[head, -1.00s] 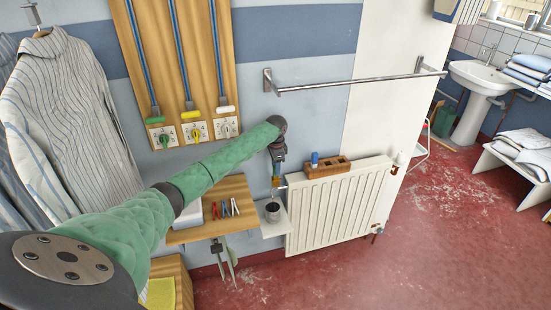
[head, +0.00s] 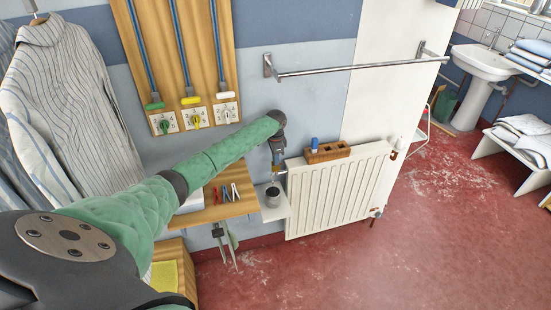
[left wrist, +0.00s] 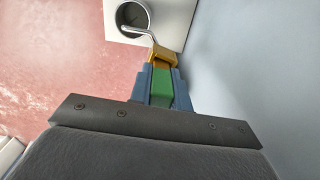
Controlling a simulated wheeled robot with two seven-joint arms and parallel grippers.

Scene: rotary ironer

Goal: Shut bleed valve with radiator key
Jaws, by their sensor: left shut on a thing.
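My left gripper (head: 277,158) is at the upper left corner of the white radiator (head: 340,195), near the wall. In the left wrist view its blue fingers (left wrist: 160,85) are shut around a green piece with a brass-coloured end (left wrist: 162,56), which looks like the radiator key. Beyond the brass end, a bent silver spout (left wrist: 138,31) reaches over a grey cup (left wrist: 131,15). The cup also shows in the head view (head: 272,196), below the gripper. The bleed valve itself is hidden, and I cannot tell whether the key sits on it. My right gripper is not in view.
The cup stands on a small white shelf (head: 275,214). A wooden shelf (head: 222,209) with pliers is left of it. A wooden block (head: 327,152) with a blue item lies on the radiator. A metal rail (head: 350,69) runs above. The red floor (head: 430,230) is free at right.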

